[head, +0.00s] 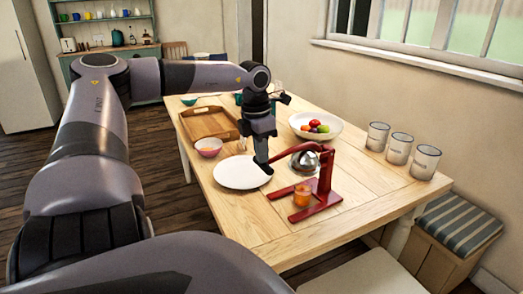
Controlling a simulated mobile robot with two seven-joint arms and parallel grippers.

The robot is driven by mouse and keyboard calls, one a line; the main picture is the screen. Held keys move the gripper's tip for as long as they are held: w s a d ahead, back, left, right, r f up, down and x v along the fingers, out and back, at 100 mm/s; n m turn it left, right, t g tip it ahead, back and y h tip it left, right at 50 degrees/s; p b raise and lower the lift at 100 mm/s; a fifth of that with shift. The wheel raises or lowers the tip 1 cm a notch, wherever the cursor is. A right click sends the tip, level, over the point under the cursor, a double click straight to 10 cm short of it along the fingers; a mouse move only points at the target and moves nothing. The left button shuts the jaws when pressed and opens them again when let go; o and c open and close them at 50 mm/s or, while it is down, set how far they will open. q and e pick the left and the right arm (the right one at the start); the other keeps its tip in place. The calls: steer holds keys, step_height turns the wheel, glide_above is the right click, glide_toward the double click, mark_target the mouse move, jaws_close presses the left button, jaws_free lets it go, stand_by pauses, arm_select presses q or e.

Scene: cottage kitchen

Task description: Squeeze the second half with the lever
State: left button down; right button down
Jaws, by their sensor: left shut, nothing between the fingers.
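The red juice press (325,180) stands near the front of the wooden table. Its red lever (296,154) slopes down to the left from the top of the post. An orange glass or cup (302,197) stands on the press base. No fruit half can be made out in the press. My left gripper (263,166) is shut and empty, pointing down at the lever's free left end, above the white plate's right edge. I cannot tell whether it touches the lever. My right gripper is out of view.
A white plate (238,174) lies left of the press. A shiny metal dome (303,160) sits behind the lever. A pink bowl (208,146), a wooden tray (209,124) and a fruit bowl (331,132) stand farther back. Several canisters (398,147) line the right edge. The front tabletop is clear.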

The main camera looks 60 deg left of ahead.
arm_select(q)
steer(key=shift+r, duration=0.1)
steer(key=r+p, duration=0.2)
steer(key=r, duration=0.1)
steer(key=r+p, duration=0.1)
steer(key=shift+s+r+p, duration=0.2)
steer(key=shift+s+p, duration=0.05)
steer(key=shift+p, duration=0.05)
step_height(320, 180, up, 9)
steer(key=s+b, duration=0.1)
steer(key=shift+s+r, duration=0.15)
steer(key=shift+s, duration=0.2)
stand_by(2.0)
